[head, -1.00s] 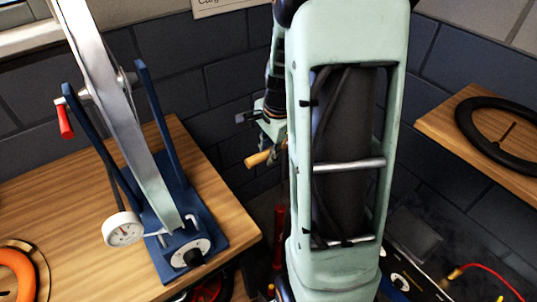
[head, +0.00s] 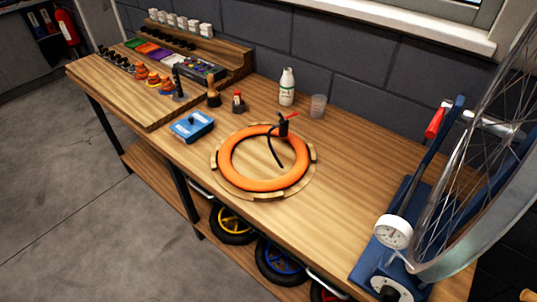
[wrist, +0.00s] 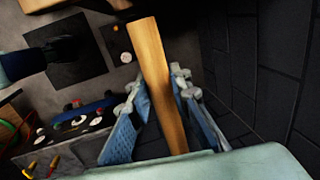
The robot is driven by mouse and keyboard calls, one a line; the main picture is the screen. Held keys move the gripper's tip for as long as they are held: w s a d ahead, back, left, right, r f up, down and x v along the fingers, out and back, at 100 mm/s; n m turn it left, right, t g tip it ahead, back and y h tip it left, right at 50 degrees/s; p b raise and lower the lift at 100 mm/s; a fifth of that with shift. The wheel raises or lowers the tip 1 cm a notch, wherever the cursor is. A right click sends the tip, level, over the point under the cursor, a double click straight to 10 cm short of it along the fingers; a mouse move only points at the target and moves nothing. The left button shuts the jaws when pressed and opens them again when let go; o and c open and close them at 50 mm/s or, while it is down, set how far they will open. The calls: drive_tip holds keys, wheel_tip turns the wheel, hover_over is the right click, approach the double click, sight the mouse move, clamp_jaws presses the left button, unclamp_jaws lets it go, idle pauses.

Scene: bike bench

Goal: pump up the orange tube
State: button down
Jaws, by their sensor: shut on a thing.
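The orange tube (head: 226,163), a round ring, lies flat in a wooden round holder (head: 312,181) on the bench. A small black device (head: 284,126) with a red lever stands at its far right side, and a black hose curves from it into the ring's middle. In the wrist view, my gripper (wrist: 156,80) is shut on a long wooden handle (wrist: 154,60), with a blue-grey finger on each side. What the handle belongs to is not clear. In the head view my gripper is out of sight; a wooden tip shows at the bottom right corner.
A wheel stand (head: 408,205) with a dial gauge (head: 394,231) fills the right. Small wheels (head: 232,225) sit on the lower shelf.

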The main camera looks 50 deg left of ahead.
wheel_tip(320, 180, down, 29)
drive_tip(key=b, duration=2.2)
drive_tip(key=shift+r+b, duration=0.2)
drive_tip(key=shift+b, duration=0.1)
wheel_tip(320, 180, up, 29)
drive_tip(key=p, duration=2.5)
drive_tip(key=shift+w+r, duration=0.1)
drive_tip(key=shift+f, duration=0.2)
drive_tip(key=shift+f, duration=0.1)
wheel_tip(320, 180, down, 29)
drive_tip(key=b, duration=2.3)
drive_tip(key=shift+r+b, duration=0.2)
drive_tip(key=shift+b, duration=0.2)
